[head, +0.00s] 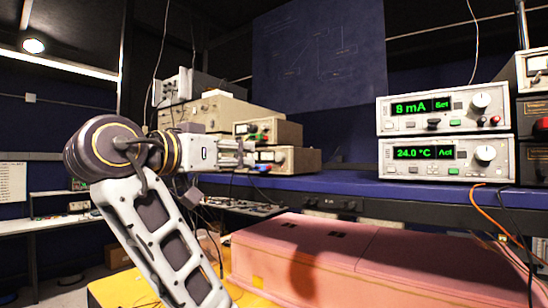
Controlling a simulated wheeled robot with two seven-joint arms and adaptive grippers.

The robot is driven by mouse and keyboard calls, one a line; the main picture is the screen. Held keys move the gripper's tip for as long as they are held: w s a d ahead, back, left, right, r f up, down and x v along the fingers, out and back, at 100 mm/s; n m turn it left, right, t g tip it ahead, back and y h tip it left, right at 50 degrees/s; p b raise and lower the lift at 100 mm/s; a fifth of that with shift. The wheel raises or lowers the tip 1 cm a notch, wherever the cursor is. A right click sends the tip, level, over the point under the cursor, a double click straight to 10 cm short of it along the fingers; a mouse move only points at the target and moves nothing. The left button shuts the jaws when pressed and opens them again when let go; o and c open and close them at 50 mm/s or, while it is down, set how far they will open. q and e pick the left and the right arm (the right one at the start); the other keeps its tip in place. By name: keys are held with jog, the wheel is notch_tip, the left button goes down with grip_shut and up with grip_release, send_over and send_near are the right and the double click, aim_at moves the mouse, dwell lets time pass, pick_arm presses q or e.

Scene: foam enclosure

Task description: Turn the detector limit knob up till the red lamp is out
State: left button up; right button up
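The lower one (304,160) is partly hidden by the gripper. I cannot read any label, so I cannot tell which knob is the detector limit knob or whether a red lamp is lit.
Two controllers stand on the blue shelf (345,185) at right: one reads 8 mA (400,125), the other 24.0 °C (400,170); each has a white knob. A pink foam enclosure (390,255) fills the lower right. Orange and black cables hang at its right.

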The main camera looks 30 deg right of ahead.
aim_at(278, 157)
jog(key=shift+d, duration=0.15)
jog(key=shift+p+x, duration=2)
jog(key=shift+x, duration=4.8)
grip_shut()
